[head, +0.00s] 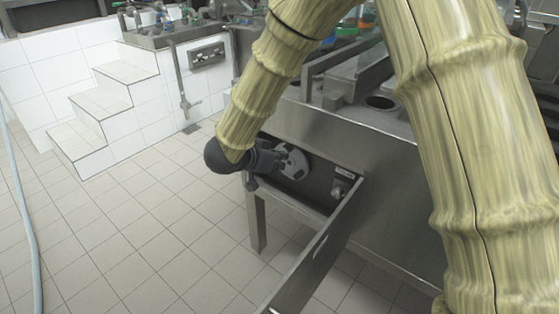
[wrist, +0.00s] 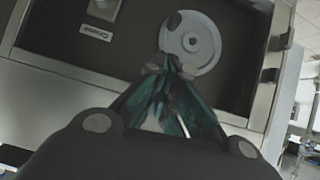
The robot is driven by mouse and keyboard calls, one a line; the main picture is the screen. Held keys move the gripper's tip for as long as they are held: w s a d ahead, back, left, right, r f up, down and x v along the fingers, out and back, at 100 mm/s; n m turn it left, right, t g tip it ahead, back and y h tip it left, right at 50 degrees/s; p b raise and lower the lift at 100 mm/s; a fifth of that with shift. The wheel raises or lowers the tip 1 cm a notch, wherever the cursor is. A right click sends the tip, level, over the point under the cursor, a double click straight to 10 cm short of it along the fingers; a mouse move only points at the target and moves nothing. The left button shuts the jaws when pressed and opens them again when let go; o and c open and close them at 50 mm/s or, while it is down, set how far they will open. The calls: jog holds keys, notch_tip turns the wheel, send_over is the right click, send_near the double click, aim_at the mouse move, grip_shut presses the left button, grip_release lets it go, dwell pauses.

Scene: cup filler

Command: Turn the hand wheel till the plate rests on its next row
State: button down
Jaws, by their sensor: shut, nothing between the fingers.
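The hand wheel is a light grey disc (head: 296,166) on the dark recessed front of the steel machine. In the wrist view the wheel (wrist: 205,62) faces me, with a darker hub and a dark knob (wrist: 173,20) near its upper left rim. My gripper (head: 276,158) is at the wheel's left side in the head view. In the wrist view its fingers (wrist: 172,66) are closed together and empty at the wheel's lower left rim. I cannot tell whether they touch it. The plate and its rows cannot be made out.
A switch box (head: 340,188) sits right of the wheel, under a small label. A long steel flap (head: 312,262) stands out from the machine's front below it. A round dark hole (head: 381,102) is in the machine's top. White tiled steps (head: 80,138) stand at left; tiled floor is free.

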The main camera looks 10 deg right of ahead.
jog(key=c, duration=2.2)
grip_release()
jog(key=o, duration=0.4)
jog(key=shift+f, duration=0.15)
jog(key=shift+c, duration=0.2)
jog(key=o, duration=0.5)
jog(key=f+h+b, duration=0.1)
jog(key=f, duration=0.1)
jog(key=f+t+h+b, duration=0.1)
jog(key=f, duration=0.2)
jog(key=f+m+h+b, duration=0.1)
jog(key=f, duration=0.1)
jog(key=shift+w+d+f, duration=0.15)
jog(key=shift+d+f, duration=0.2)
jog(key=shift+f, duration=0.05)
jog(key=t+h+b, duration=0.2)
jog(key=t+b, duration=0.1)
send_near(296, 177)
jog(key=x, duration=0.6)
jog(key=b+x, duration=0.1)
jog(key=x, duration=0.3)
jog(key=shift+f, duration=0.25)
